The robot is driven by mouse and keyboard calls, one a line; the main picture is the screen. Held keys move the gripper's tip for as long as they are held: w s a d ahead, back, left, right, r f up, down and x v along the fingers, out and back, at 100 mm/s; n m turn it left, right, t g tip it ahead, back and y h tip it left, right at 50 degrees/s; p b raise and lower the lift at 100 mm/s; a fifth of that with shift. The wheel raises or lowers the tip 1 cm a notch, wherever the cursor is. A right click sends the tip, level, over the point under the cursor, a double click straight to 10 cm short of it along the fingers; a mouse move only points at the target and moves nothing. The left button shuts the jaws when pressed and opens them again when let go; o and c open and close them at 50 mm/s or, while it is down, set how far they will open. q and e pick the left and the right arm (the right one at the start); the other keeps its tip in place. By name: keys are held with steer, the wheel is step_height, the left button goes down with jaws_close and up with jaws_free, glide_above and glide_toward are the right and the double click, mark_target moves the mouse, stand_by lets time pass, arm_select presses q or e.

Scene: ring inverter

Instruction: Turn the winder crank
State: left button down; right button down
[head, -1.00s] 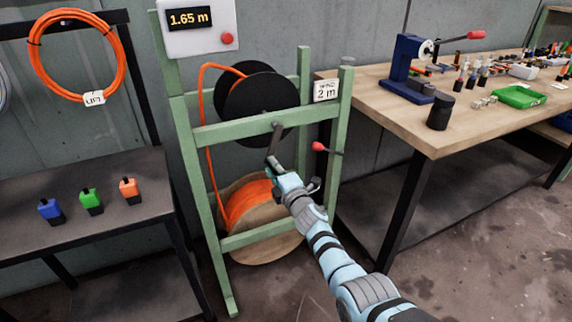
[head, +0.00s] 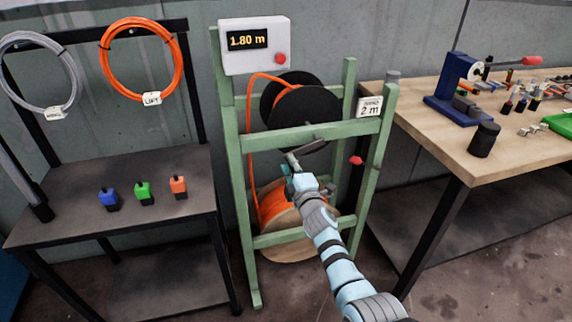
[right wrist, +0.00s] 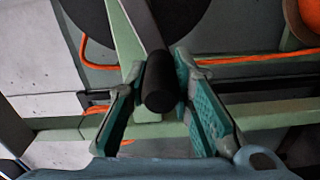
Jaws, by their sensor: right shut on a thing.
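The green winder frame (head: 240,185) stands against the wall with a black spool (head: 299,103) on top and an orange cable reel (head: 283,205) below. The winder crank (head: 307,146) slants down and to the left from the hub in the head view. My right gripper (head: 292,168) is at the crank's outer end. In the right wrist view, my right gripper (right wrist: 160,80) has its teal fingers on both sides of the black crank handle (right wrist: 159,85), shut on it. The meter box (head: 255,61) reads 1.80 m. My left gripper is not in view.
A dark shelf (head: 60,200) at left holds blue, green and orange blocks, with grey and orange cable coils hanging above. A wooden workbench (head: 440,135) at right carries a blue press and a black cup. A red-tipped lever (head: 356,161) sticks out near the frame's right post.

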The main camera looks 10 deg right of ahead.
step_height(320, 180, up, 2)
steer(key=shift+w+r+p, duration=0.1)
steer(key=shift+p, duration=0.4)
steer(key=shift+r+m+p, duration=0.3)
steer(key=shift+m+p, duration=0.1)
steer(key=shift+m, duration=0.3)
steer(key=shift+f, duration=0.1)
